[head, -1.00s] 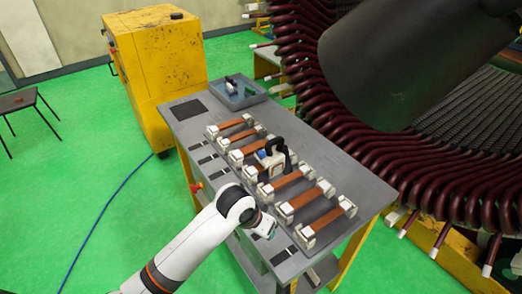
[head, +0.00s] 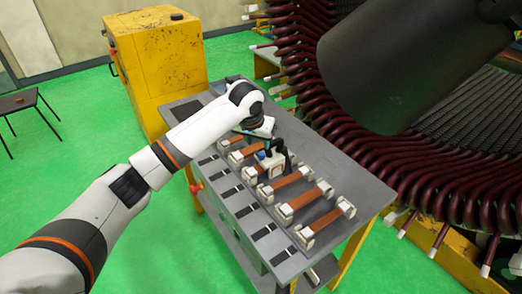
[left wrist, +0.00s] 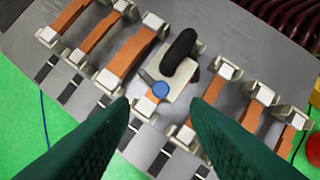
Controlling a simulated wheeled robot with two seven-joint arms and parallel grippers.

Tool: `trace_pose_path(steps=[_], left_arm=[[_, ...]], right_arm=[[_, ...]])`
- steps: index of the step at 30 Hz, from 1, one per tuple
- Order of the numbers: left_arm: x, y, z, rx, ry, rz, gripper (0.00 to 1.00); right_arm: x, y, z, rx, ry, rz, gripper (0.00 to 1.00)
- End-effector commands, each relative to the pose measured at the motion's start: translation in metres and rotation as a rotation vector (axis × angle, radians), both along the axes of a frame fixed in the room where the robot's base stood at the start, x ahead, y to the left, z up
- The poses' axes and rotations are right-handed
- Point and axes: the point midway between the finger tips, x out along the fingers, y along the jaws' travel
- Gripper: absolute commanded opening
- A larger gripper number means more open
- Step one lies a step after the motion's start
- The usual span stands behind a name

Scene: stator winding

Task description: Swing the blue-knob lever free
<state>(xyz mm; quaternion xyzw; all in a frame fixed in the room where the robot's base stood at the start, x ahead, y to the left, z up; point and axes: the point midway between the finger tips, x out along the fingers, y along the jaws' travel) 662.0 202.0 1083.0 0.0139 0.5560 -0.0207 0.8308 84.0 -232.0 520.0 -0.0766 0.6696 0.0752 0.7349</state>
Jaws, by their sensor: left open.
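The blue knob (left wrist: 160,89) shows in the left wrist view on the front end of a lever on a pale clamp tool (left wrist: 182,86). The tool has a black curved handle (left wrist: 181,46) and sits over one of the copper-coloured bars. In the head view the blue knob (head: 262,155) and the black handle (head: 282,150) show just in front of my left gripper (head: 264,132). My left gripper is open and empty; in the left wrist view its green fingers (left wrist: 160,102) stand on either side of the knob, apart from it. My right gripper is not in view.
Several copper bars (head: 306,198) lie in white holders on the grey table (head: 358,188). Dark slots run along its front edge. A yellow cabinet (head: 160,60) stands behind on the left. The large stator with dark red coils (head: 400,160) is close on the right.

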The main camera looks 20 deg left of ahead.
Motion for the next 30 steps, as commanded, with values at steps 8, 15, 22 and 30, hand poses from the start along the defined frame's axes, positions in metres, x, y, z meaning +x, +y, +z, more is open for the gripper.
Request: trace_pose_path(steps=[8,15,22,30], left_arm=[[0.020,-0.002,-0.048,-0.001,0.001,0.000,0.43],[0.027,-0.002,-0.067,0.001,0.000,-0.002,0.43],[0.028,-0.002,-0.069,0.001,-0.001,-0.002,0.43],[0.028,-0.002,-0.069,0.001,-0.001,-0.002,0.08]], right_arm=[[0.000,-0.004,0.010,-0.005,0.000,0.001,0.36],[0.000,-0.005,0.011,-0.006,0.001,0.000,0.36],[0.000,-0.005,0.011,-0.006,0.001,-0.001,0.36],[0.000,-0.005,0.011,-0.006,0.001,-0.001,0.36]])
